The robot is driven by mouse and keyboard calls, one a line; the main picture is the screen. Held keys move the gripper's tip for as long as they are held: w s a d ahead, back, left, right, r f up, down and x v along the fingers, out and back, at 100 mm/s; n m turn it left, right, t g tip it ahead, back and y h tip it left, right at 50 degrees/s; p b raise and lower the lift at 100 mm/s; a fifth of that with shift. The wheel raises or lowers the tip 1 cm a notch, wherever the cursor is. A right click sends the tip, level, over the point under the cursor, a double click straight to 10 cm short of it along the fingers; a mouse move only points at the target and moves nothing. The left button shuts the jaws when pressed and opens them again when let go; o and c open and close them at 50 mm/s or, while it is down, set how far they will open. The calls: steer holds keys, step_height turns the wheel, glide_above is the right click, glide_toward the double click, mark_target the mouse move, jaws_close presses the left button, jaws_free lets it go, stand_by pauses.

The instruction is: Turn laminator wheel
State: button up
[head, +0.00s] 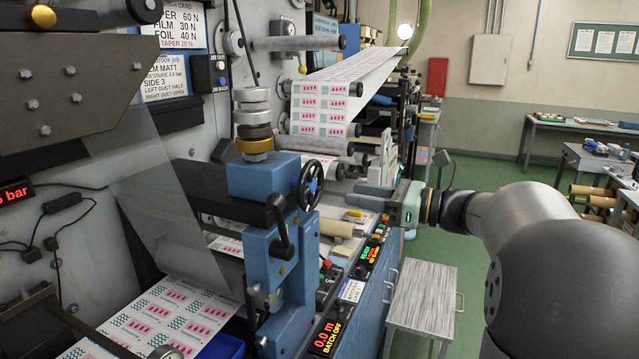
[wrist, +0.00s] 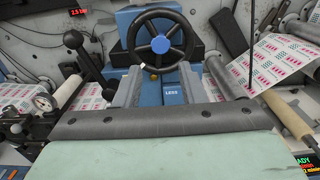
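The laminator wheel (head: 311,185) is a black spoked handwheel on the side of the blue laminator block (head: 262,178). In the wrist view the wheel (wrist: 160,17) faces me upright, with a blue hub and a small pale mark on its lower left rim. My gripper (head: 354,194) is to the right of the wheel in the head view, apart from it. In the wrist view my gripper's (wrist: 172,82) two grey fingers are spread, with a blue part labelled "LESS" showing between them. My gripper is open and holds nothing.
A black lever with a ball knob (wrist: 83,34) stands left of the wheel. A tan roller (wrist: 290,117) and the printed web (wrist: 275,60) are at the right. The control panel (head: 328,335) lies below the wheel. A small grey-topped table (head: 423,297) stands beside the machine.

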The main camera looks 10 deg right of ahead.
mark_target(314, 187)
steer(key=p+x, duration=0.1)
steer(key=x, duration=0.8)
steer(key=shift+w+a+p, duration=0.15)
steer(key=shift+p, duration=0.2)
steer(key=c, duration=0.7)
